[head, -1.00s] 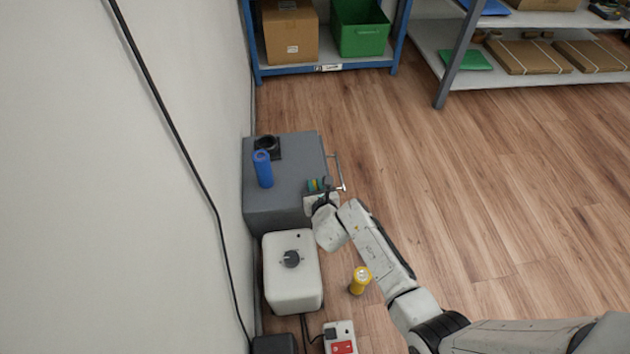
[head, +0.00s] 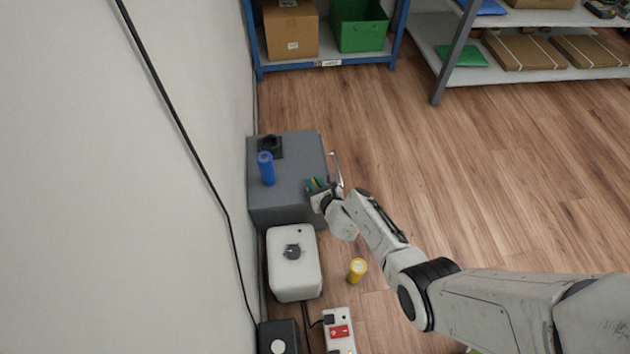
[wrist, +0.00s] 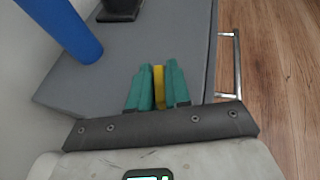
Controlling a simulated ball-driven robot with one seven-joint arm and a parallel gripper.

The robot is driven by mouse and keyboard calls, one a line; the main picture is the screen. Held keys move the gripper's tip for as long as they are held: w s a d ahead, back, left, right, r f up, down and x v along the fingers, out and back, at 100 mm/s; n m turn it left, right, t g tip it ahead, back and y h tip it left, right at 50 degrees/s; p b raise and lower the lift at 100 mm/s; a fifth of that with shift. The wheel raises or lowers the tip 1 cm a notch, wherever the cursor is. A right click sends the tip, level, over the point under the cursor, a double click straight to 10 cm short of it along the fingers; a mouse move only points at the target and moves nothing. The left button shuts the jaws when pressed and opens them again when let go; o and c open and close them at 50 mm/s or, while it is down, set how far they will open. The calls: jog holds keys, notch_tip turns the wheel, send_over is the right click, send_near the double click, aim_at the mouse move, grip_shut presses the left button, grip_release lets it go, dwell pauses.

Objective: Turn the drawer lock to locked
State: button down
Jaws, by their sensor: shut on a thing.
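The grey drawer cabinet (head: 285,209) stands against the wall, with a metal handle (head: 335,170) on its right-hand side. The handle also shows in the wrist view (wrist: 238,68). My gripper (head: 314,184) is low over the cabinet top, near its right edge and close to the handle. Its teal fingers (wrist: 158,88) are shut on a narrow yellow piece (wrist: 159,88). The fingers hide most of this piece, so I cannot see its base or any lock marking. I cannot tell which way the lock is turned.
A blue cylinder (head: 267,170) and a black holder (head: 270,146) stand on the cabinet top. A yellow flashlight (head: 357,271) stands on the floor. The floor to the right is clear.

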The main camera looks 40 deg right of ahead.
jog(key=shift+n+y+p, duration=0.4)
jog(key=shift+n+y, duration=0.1)
jog(key=shift+y, duration=0.1)
jog(key=shift+d+n+t+y, duration=0.1)
jog(key=shift+n+t+y, duration=0.2)
jog(key=shift+n+y, duration=0.7)
jog(key=n+y+b, duration=0.2)
jog(key=y, duration=0.1)
jog(key=n+y+b, duration=0.1)
jog(key=n+y, duration=0.1)
jog(key=shift+f+g, duration=0.3)
jog(key=shift+g, duration=0.1)
jog(key=n+g+y+b, duration=0.2)
jog(key=n+y+b, duration=0.2)
jog(key=b, duration=0.2)
jog(key=shift+n+g, duration=0.3)
jog(key=shift+n+g+y+b, duration=0.8)
jog(key=shift+y+b, duration=0.1)
jog(key=shift+b, duration=0.35)
jog(key=shift+r+n+y+b, duration=0.15)
jog(key=shift+n+y+b, duration=0.15)
jog(key=shift+b, duration=0.15)
jog(key=shift+r+g, duration=0.1)
jog(key=shift+g, duration=0.4)
